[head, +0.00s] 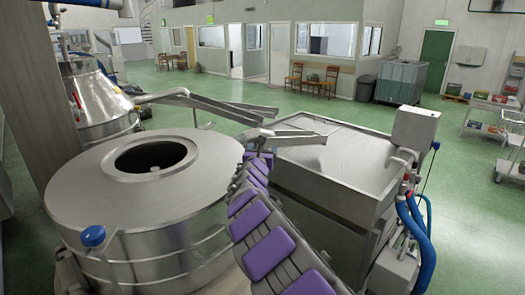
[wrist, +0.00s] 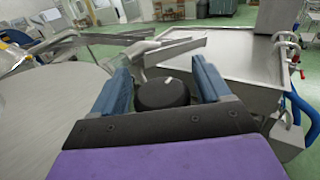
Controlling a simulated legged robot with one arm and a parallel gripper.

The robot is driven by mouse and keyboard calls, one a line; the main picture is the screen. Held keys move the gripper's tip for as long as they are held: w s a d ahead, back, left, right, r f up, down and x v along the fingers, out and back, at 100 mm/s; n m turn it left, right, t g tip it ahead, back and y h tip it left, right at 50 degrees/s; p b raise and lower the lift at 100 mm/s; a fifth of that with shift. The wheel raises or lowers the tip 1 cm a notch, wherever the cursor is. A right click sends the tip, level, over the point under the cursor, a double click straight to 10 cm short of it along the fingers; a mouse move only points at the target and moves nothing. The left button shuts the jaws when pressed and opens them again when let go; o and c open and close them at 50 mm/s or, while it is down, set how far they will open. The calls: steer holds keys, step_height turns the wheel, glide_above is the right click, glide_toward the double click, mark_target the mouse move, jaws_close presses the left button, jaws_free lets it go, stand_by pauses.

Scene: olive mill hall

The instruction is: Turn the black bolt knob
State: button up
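The black bolt knob (wrist: 162,95) shows in the wrist view as a round dark knob with a small white mark near its far edge. My gripper (wrist: 160,68) has its two blue fingers spread apart. The knob shows between the fingers, nearer the right one, with a visible gap on the left. I cannot tell whether either finger touches it. In the head view my arm with purple pads reaches up the middle, its end near the steel drum's right rim (head: 222,150). I cannot make out the knob in the head view.
A wide steel drum (head: 75,185) with a round top opening stands left. A steel basin (head: 345,155) with a control box (head: 415,128) and blue hoses (head: 418,235) stands right. Steel chutes (head: 215,103) cross behind my gripper. Open green floor lies beyond.

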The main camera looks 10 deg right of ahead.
steer(key=shift+s+r, duration=0.1)
steer(key=shift+s, duration=0.05)
steer(key=b+v, duration=0.5)
steer(key=v, duration=1.2)
steer(key=shift+a, duration=0.2)
